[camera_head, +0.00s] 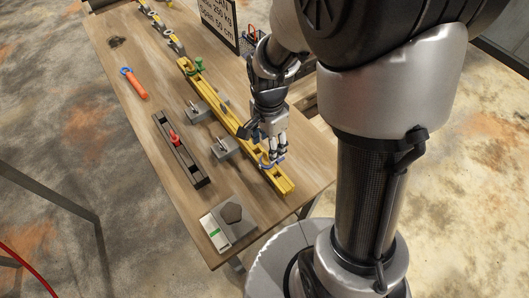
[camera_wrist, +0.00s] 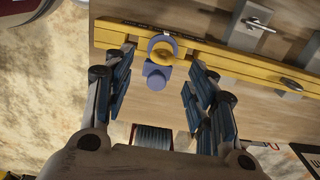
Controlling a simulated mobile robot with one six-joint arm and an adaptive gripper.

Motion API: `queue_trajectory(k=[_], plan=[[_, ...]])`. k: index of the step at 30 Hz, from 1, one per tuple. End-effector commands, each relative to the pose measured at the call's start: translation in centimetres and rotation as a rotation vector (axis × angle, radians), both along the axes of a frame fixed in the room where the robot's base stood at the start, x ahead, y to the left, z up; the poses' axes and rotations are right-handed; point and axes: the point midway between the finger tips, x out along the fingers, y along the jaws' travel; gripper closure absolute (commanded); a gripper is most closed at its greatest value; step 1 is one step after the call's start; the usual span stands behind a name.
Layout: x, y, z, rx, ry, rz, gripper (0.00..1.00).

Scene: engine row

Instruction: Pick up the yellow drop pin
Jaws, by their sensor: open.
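A long yellow beam (camera_head: 232,120) runs along the table and shows in the wrist view (camera_wrist: 225,65). My gripper (camera_wrist: 160,64) is open and empty, with one finger on each side of the ring and knob. In the head view my gripper (camera_head: 276,160) is low over the beam's near end and hides part of this area.
Left of the beam are two grey blocks with upright pins (camera_head: 223,148), a black tray (camera_head: 188,165) with a red piece, and an orange tool (camera_head: 134,84). A grey fixture (camera_head: 240,228) stands near the front corner. A green piece (camera_head: 198,65) sits at the beam's far end.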

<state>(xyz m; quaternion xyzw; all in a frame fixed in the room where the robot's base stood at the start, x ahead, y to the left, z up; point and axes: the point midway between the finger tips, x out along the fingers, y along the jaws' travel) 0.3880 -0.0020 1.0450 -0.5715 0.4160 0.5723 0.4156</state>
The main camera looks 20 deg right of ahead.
Motion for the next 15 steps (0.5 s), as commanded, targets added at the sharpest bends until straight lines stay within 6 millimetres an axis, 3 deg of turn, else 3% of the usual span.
queue_trajectory(k=[10,15], plan=[[0.0,0.1,-2.6,0.0,0.001,0.001,0.48],[0.2,0.2,-5.3,0.0,0.003,0.001,0.48]])
